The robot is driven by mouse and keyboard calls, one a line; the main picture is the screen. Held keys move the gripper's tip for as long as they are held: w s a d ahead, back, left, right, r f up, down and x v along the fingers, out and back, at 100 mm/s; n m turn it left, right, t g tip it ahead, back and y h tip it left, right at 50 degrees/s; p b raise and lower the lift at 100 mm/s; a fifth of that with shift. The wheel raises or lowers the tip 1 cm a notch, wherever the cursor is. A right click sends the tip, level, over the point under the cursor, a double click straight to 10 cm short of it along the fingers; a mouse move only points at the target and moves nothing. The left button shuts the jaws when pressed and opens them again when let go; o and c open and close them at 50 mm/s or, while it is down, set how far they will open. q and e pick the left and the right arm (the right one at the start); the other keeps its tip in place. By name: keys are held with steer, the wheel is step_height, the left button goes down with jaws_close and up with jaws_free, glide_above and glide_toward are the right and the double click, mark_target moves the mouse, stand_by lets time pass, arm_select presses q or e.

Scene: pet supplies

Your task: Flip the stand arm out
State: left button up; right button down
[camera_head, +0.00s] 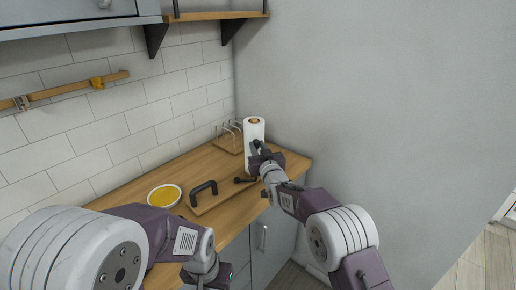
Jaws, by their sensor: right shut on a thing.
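A white paper roll (254,130) with a brown core stands upright on the wooden counter, near the wall corner. My right gripper (258,152) is at the front of this roll, shut on a thin part there. That part appears to be the stand arm, but the fingers mostly hide it. I cannot tell how far the stand arm is turned. My left arm comes in at the lower left. Its wrist end (207,268) is low in front of the counter, and its fingers cannot be made out.
A wooden tray (222,193) with black handles lies left of the roll. A white bowl with yellow contents (164,196) is further left. A wire rack on a wooden base (229,142) stands behind. The grey wall (370,110) rises close on the right.

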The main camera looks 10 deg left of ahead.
stand_by(0.4)
steer(key=c, duration=1.2)
jaws_free()
steer(key=b+v, duration=0.2)
steer(key=v, duration=0.7)
steer(key=shift+s, duration=0.1)
